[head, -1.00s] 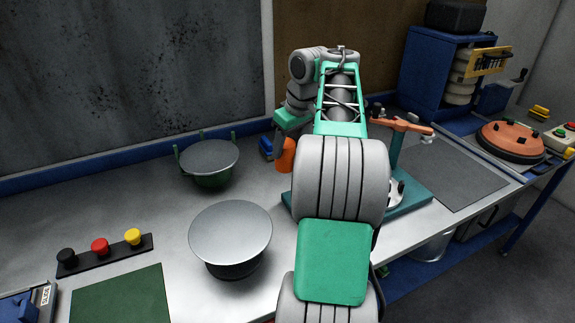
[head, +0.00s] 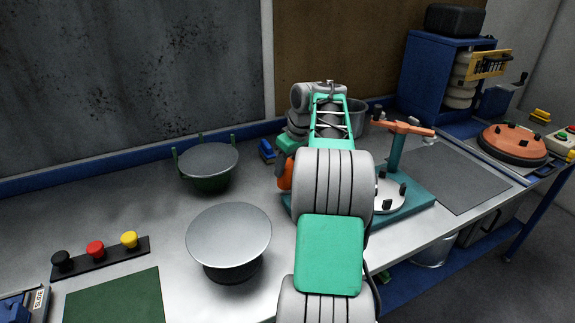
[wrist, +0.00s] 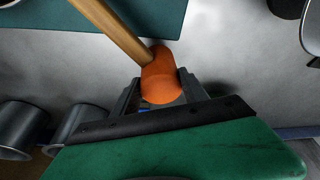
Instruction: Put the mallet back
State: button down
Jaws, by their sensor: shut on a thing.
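The mallet has an orange head (wrist: 161,78) and a pale wooden handle (wrist: 115,28) in the wrist view. My gripper (wrist: 158,92) is shut on the orange head, one dark finger on each side. The handle slants to the upper left, past the edge of a teal plate. In the head view a bit of the orange mallet head (head: 284,174) shows left of my arm; its handle and my fingers are hidden there. I cannot tell whether the mallet touches the bench.
A teal stand (head: 408,203) with an orange arm is just right of my arm. A grey pot (head: 355,118) is behind it. A green pot (head: 208,166), a round metal plate (head: 229,236) and a button strip (head: 100,256) are left. A grey mat (head: 452,176) lies clear at right.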

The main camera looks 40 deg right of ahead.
jog(key=shift+f, duration=0.25)
jog(key=c, duration=0.6)
grip_release()
jog(key=p+v, duration=0.5)
jog(key=v, duration=0.8)
jog(key=shift+p, duration=0.35)
jog(key=shift+w+r, duration=0.1)
